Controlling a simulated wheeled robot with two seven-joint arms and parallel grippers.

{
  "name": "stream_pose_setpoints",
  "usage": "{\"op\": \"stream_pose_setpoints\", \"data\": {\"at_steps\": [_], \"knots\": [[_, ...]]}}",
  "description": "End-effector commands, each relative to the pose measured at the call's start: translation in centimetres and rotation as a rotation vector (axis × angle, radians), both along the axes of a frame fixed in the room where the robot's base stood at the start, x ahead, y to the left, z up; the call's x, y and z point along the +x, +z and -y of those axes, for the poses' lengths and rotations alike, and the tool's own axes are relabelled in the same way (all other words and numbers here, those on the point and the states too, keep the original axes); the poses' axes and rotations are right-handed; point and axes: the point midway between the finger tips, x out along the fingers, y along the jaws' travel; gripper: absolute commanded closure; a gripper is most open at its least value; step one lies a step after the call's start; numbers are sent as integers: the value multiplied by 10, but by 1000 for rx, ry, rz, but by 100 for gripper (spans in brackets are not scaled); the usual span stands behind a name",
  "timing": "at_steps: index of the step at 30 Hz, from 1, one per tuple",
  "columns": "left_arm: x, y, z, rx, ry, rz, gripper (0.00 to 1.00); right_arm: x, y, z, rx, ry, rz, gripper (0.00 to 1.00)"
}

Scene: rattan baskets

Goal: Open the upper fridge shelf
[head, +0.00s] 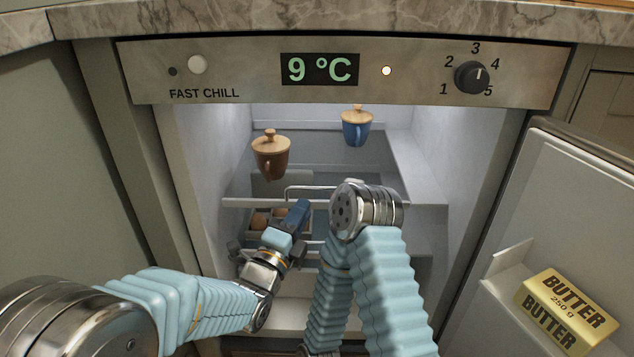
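The fridge is open, and its upper shelf (240,203) shows as a pale front edge with a thin wire handle (300,188) near the middle. A brown lidded mug (271,160) and a blue lidded mug (356,130) are in the upper part of the fridge. My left gripper (302,211) is inside the fridge opening, its dark blue end close to the shelf's front edge and just below the handle. I cannot tell whether it touches the handle or how its fingers stand. My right arm's joint covers the right part of the shelf edge; its gripper is not visible.
The fridge door (570,220) stands open at the right with a butter pack (565,310) in its rack. Eggs (259,221) lie below the upper shelf. A control panel (425,75) and marble counter (300,18) run above the opening.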

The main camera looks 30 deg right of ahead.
Motion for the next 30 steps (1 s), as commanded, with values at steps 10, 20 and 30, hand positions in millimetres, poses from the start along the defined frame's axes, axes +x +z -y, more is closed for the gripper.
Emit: {"op": "stream_pose_setpoints", "data": {"at_steps": [10, 20, 30], "knots": [[45, 12, 62, 1, 0, -1, 80, 0, -2, 0, 0, 0, 1, 57], [59, 17, 81, 0, 1, -3, 80, 1, -3, 0, 0, -1, 2, 57], [59, 17, 81, 1, 1, -3, 100, 1, -3, 0, 0, -1, 2, 57]]}}
